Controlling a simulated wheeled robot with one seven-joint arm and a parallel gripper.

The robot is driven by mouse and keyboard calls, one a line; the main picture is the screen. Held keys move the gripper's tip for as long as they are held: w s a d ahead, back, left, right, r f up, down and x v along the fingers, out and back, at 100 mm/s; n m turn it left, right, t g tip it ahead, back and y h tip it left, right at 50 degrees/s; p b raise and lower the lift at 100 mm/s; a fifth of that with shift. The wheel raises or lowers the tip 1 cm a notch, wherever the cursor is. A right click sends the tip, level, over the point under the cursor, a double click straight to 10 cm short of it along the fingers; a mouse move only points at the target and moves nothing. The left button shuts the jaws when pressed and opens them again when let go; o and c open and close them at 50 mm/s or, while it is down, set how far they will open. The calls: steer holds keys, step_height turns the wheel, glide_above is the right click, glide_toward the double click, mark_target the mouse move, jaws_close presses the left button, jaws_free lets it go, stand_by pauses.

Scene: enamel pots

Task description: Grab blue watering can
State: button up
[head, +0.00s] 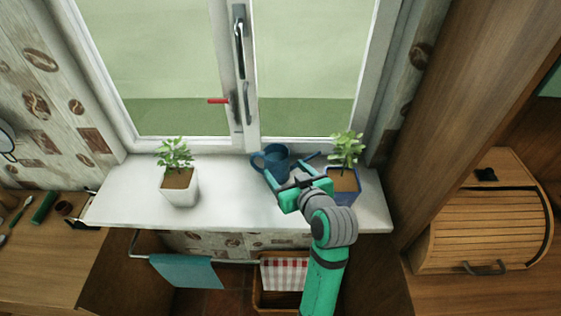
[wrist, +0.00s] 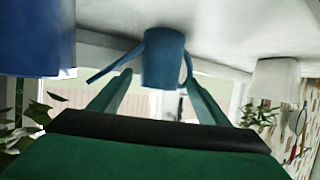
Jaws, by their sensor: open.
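The blue watering can (head: 276,160) stands on the white window sill, near the window, with its handle to the left and its spout to the right in the head view. My gripper (head: 281,188) is in front of the can, and part of the can's lower body is hidden behind it. In the wrist view the picture is upside down; the can (wrist: 163,58) appears ahead, between the two green fingers of my gripper (wrist: 155,95). The fingers are apart with nothing held. I cannot tell whether they touch the can.
A plant in a blue pot (head: 341,187) stands close to the right of my gripper. A plant in a white pot (head: 179,188) stands to the left on the sill (head: 225,198). The window frame (head: 243,70) rises behind. The sill between the white pot and the can is clear.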

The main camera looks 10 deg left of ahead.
mark_target(273, 155)
steer(key=x, duration=0.2)
steer(key=shift+a+f, duration=0.1)
steer(key=shift+a, duration=0.3)
steer(key=shift+x, duration=2.75)
steer(key=shift+w+d, duration=0.15)
steer(key=c, duration=1.2)
steer(key=shift+c, duration=0.2)
steer(key=shift+r, duration=0.3)
